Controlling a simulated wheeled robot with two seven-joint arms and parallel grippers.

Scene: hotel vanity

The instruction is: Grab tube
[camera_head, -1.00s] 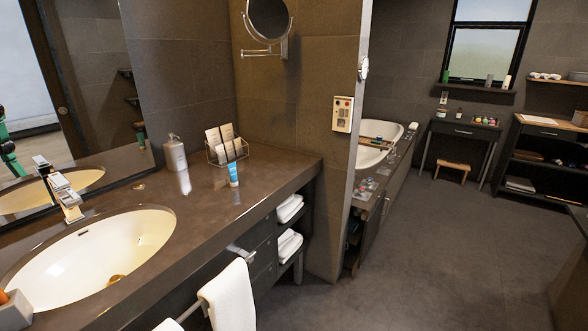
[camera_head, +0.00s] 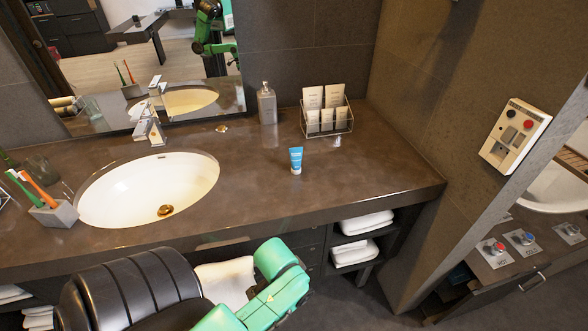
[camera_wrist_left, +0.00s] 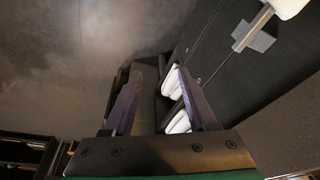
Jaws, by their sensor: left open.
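A small blue and white tube (camera_head: 296,160) stands upright on the dark vanity counter, right of the sink, in the head view. My left gripper (camera_wrist_left: 160,95) shows in the left wrist view with its two fingers apart and nothing between them. Below it I see dark floor and the vanity's side with white towels, so it is low in front of the vanity, away from the tube. The tube is not in the wrist view. In the head view a green arm of mine is below the counter's front edge; its gripper is hidden there. My right gripper is not seen.
A wire holder with cards (camera_head: 326,115) and a soap dispenser (camera_head: 267,104) stand behind the tube. The sink (camera_head: 150,188) and a toothbrush holder (camera_head: 54,213) are left. Counter around the tube is clear; a wall closes off the right.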

